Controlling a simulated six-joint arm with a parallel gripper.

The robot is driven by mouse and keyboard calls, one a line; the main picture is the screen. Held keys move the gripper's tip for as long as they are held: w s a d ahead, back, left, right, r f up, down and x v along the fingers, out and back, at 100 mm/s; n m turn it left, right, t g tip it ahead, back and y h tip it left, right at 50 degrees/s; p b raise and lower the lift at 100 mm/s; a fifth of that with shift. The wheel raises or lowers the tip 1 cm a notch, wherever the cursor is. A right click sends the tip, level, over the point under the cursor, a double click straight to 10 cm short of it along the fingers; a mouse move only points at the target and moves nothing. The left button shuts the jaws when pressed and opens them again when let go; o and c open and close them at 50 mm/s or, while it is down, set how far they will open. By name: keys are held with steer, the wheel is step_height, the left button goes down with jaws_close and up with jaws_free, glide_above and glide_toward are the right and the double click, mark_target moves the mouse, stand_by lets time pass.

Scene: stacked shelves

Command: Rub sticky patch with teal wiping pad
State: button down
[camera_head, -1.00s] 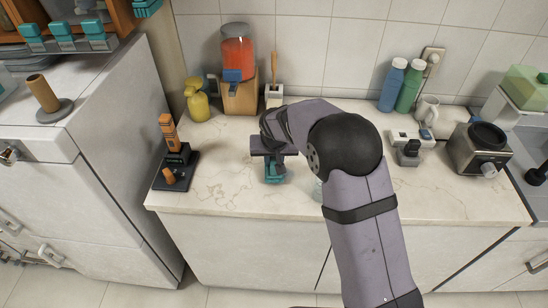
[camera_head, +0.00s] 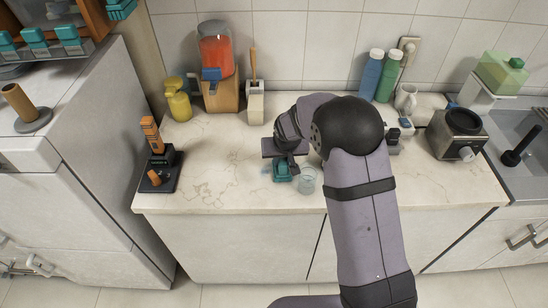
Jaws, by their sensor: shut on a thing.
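The teal wiping pad (camera_head: 283,174) is at the countertop's middle, low at the surface; I cannot tell whether it presses on it. My gripper (camera_head: 284,164) is shut on the pad from above, and the wrist hides part of the grip. I cannot make out the sticky patch for certain; brownish marks (camera_head: 215,185) on the pale countertop (camera_head: 225,155) to the left look like its veining.
A clear glass (camera_head: 307,181) stands close to the right of the pad. A black stand with an orange-handled tool (camera_head: 160,170) is at the left. The counter left of the pad is clear.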

steer(key=shift+a+f+b, duration=0.15)
steer(key=shift+a+b, duration=0.2)
steer(key=shift+a, duration=0.2)
steer(key=shift+a+b, duration=0.95)
steer(key=shift+a, duration=2.15)
step_height(320, 180, up, 3)
steer(key=shift+a+f+p, duration=0.15)
steer(key=shift+f+p, duration=0.05)
steer(key=shift+p, duration=0.4)
steer(key=shift+r+p, duration=0.5)
steer(key=shift+r, duration=0.2)
steer(key=shift+r+p, duration=1.4)
steer(key=shift+r, duration=0.8)
